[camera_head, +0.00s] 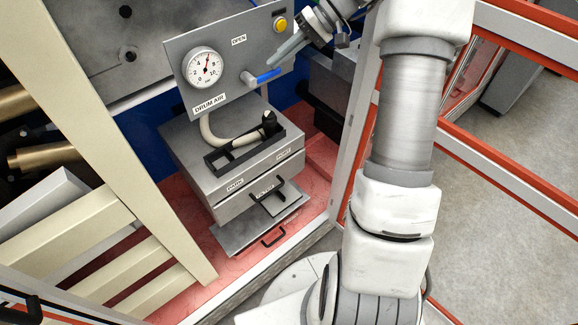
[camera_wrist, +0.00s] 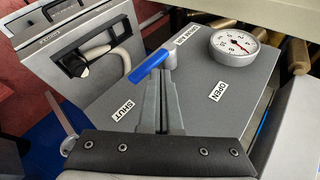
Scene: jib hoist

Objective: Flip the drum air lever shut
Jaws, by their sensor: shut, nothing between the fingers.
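The drum air lever (camera_head: 267,75) has a blue handle on a grey pivot on the grey panel. In the head view it points right, away from the OPEN label (camera_head: 238,40). In the wrist view the lever (camera_wrist: 148,67) points down-left, toward the side with the SHUT label (camera_wrist: 123,109); the OPEN label (camera_wrist: 217,91) is on the other side. My gripper (camera_head: 273,63) is shut and empty just above the lever. In the wrist view its fingertips (camera_wrist: 163,75) are beside the handle near the pivot. I cannot tell whether they touch it.
A pressure gauge (camera_head: 203,67) sits left of the lever, and a yellow button (camera_head: 281,24) is at the panel's upper right. Below is a grey box (camera_head: 190,150) with a black-handled hose. A cream post (camera_head: 120,150) stands left; orange-edged framing (camera_head: 510,155) stands right.

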